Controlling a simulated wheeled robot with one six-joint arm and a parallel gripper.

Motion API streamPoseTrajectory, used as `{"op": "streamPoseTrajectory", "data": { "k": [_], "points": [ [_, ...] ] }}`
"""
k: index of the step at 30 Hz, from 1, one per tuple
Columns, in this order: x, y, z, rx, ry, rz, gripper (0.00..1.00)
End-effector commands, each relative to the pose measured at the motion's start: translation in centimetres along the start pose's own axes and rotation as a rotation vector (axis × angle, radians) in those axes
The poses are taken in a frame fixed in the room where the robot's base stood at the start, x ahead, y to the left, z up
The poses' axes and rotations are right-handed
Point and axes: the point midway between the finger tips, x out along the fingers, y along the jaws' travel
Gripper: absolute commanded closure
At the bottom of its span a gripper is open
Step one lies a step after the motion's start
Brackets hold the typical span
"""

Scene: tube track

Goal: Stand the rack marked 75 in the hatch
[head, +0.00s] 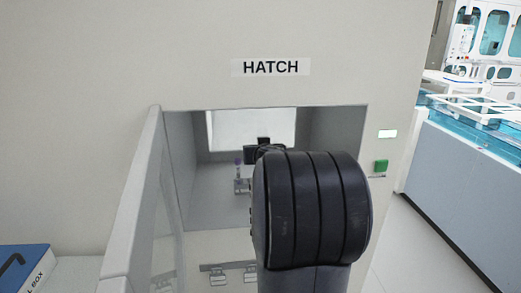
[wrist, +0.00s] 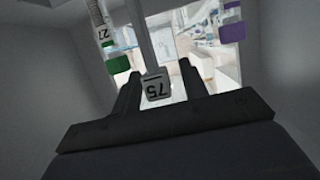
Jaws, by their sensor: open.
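The fingers are apart, with gaps on both sides of the tag. A green-capped tube (wrist: 118,64) is left of the tag and a purple-capped one (wrist: 232,31) right. In the head view, part of the rack (head: 241,185) shows inside the hatch (head: 210,198), apparently upright on its floor. My arm hides the rest of it. The hatch is a recess under the HATCH sign.
The hatch door (head: 135,205) stands open on the left. A green button (head: 381,165) is on the wall at right. A blue box (head: 25,268) lies at lower left. A long counter (head: 460,175) stands right; floor before it is clear.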

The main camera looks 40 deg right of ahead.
Motion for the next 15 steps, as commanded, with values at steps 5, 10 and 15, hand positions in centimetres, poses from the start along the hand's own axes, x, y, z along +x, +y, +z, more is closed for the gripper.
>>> {"op": "streamPoseTrajectory", "data": {
  "k": [5,10,15],
  "points": [
    [-3.2,0.0,-0.3,0.001,0.002,0.001,0.59],
    [-6.6,0.0,-0.3,0.001,0.002,0.0,0.59],
    [-9.4,0.0,-0.3,0.001,0.002,0.0,0.59]
  ]
}}
